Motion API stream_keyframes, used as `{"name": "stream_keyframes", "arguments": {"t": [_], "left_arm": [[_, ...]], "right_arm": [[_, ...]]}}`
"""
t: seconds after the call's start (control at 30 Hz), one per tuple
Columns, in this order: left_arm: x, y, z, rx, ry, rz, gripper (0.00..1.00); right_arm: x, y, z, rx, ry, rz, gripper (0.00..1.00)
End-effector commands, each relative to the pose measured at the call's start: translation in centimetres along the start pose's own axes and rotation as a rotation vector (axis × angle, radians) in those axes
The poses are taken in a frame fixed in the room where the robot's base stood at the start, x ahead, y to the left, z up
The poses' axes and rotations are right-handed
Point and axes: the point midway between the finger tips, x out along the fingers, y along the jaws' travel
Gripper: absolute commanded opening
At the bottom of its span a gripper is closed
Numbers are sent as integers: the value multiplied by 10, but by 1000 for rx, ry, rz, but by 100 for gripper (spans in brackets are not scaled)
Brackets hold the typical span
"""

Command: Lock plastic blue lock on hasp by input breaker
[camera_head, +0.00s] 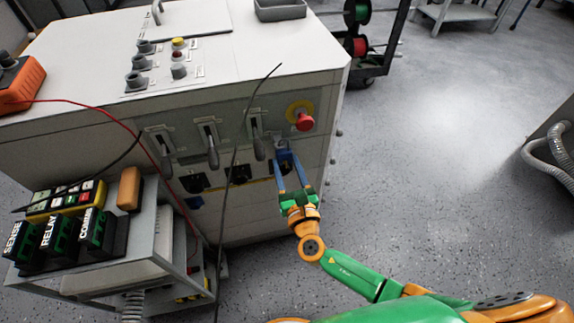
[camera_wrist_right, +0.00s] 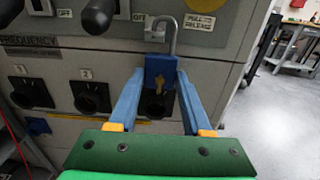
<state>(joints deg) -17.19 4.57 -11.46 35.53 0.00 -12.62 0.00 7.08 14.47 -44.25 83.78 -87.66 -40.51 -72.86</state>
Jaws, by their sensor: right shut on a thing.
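The blue lock (camera_wrist_right: 160,70) is held upright in my right gripper (camera_wrist_right: 161,85), with the blue fingers on either side of it. A brass-coloured key shows on its front. Its grey shackle (camera_wrist_right: 173,38) points up and reaches the pale metal hasp (camera_wrist_right: 154,30) on the panel; I cannot tell whether it passes through or is closed. In the head view, my right gripper (camera_head: 287,163) and the lock (camera_head: 283,151) are at the cabinet front, just right of the rightmost breaker handle (camera_head: 258,147). The left gripper is not in view.
A red push button (camera_head: 304,122) sits on the panel above and right of the lock. Two more breaker handles are to the left. A loose dark cable (camera_head: 232,170) hangs in front of the panel. A grey side shelf (camera_head: 130,262) holds labelled boxes.

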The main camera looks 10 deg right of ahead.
Motion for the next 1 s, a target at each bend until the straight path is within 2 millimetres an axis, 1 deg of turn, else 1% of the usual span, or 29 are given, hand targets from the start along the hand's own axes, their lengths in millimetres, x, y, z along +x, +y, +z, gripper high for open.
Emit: {"name": "stream_keyframes", "arguments": {"t": [0.2, 0.23, 0.33, 0.37, 0.67, 1.0], "left_arm": [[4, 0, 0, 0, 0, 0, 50], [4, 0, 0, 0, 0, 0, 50], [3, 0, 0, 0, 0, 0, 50], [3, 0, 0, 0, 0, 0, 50], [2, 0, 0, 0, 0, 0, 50], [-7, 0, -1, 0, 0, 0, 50]], "right_arm": [[0, 0, -4, 0, -1, 0, 0], [0, 0, -4, 0, -1, 0, 52], [0, 0, -3, 0, 0, 0, 79], [0, 0, -3, 0, 0, 0, 84], [-2, 0, -3, 0, 1, 0, 84], [-38, 0, -3, -1, 2, 1, 84]]}}
